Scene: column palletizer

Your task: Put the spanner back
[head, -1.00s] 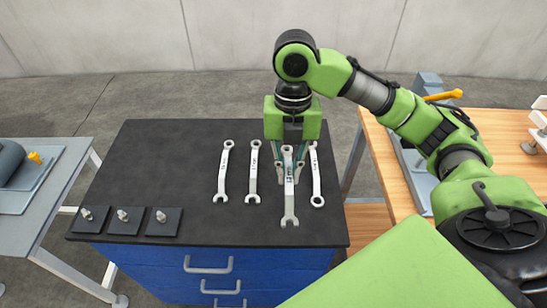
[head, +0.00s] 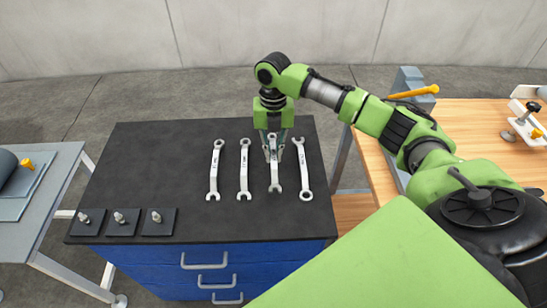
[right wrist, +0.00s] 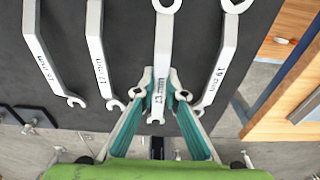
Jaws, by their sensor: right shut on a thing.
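My right gripper (head: 273,152) points down at the black bench top (head: 150,180) and is shut on a silver spanner (head: 276,181). The spanner's open jaw points to the front and its ring end to the back. In the right wrist view the teal-padded fingers (right wrist: 160,78) close on both sides of this spanner (right wrist: 164,40) near its label. It lies in line with the others, at or very near the top; I cannot tell whether it touches. My left gripper is not in view.
Two spanners (head: 216,172) (head: 244,172) lie to its left and one (head: 303,170) close to its right, its ring end in front. Three black plates with bolts (head: 119,221) sit front left. A wooden workbench (head: 480,130) stands right, a grey table (head: 50,210) left.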

